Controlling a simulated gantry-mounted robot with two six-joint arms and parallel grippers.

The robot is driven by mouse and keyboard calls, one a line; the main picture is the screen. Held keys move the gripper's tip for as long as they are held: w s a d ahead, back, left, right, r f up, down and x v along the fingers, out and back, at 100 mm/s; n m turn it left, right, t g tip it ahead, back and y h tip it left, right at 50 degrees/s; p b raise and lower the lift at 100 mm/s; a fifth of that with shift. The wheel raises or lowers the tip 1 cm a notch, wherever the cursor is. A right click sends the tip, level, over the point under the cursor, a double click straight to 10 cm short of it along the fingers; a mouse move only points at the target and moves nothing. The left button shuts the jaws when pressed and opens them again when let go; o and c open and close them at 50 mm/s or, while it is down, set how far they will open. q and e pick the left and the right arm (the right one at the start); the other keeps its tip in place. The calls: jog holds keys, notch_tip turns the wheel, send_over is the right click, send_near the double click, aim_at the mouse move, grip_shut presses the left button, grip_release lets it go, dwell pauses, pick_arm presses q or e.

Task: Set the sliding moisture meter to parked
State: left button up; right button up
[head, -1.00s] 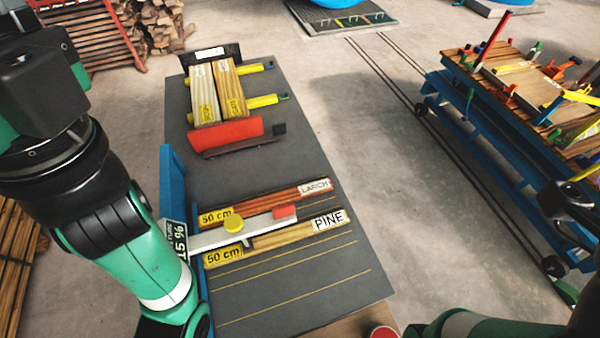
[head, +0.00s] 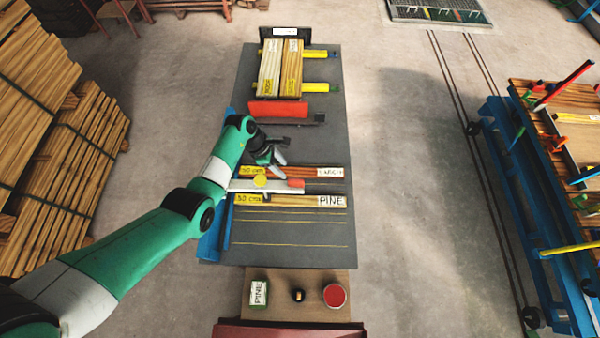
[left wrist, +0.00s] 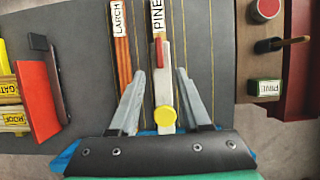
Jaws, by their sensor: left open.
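The sliding moisture meter is a pale grey bar (head: 282,187) with a yellow knob (head: 260,181) and a red tip (head: 296,183). It lies across the dark table from the blue rail (head: 212,226) at the left, between the larch board (head: 303,172) and the pine board (head: 288,201). My left gripper (head: 277,156) is open above the table, close to the meter in the head view. In the left wrist view the gripper (left wrist: 161,74) has its fingers spread on either side of the meter bar (left wrist: 160,82), with the knob (left wrist: 164,118) between them. Contact is not visible. My right gripper is out of view.
A red block (head: 278,109) and two boards on yellow bars (head: 318,86) stand farther up the table. A small bench with a green PINE tin (head: 259,293) and a red tin (head: 334,295) is at the near end. Plank stacks (head: 60,150) are left, a blue cart (head: 520,190) right.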

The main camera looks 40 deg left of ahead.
aim_at(296, 180)
pick_arm(q)
jog(key=b+x, duration=0.6)
jog(key=x, duration=0.4)
jog(key=shift+d+f+b, duration=0.1)
jog(key=shift+f+b, duration=0.2)
jog(key=shift+f, duration=0.05)
jog(key=shift+w+d+f+b, duration=0.2)
jog(key=shift+w+f+b, duration=0.05)
jog(key=shift+f+b, duration=0.2)
grip_shut()
dwell(0.5)
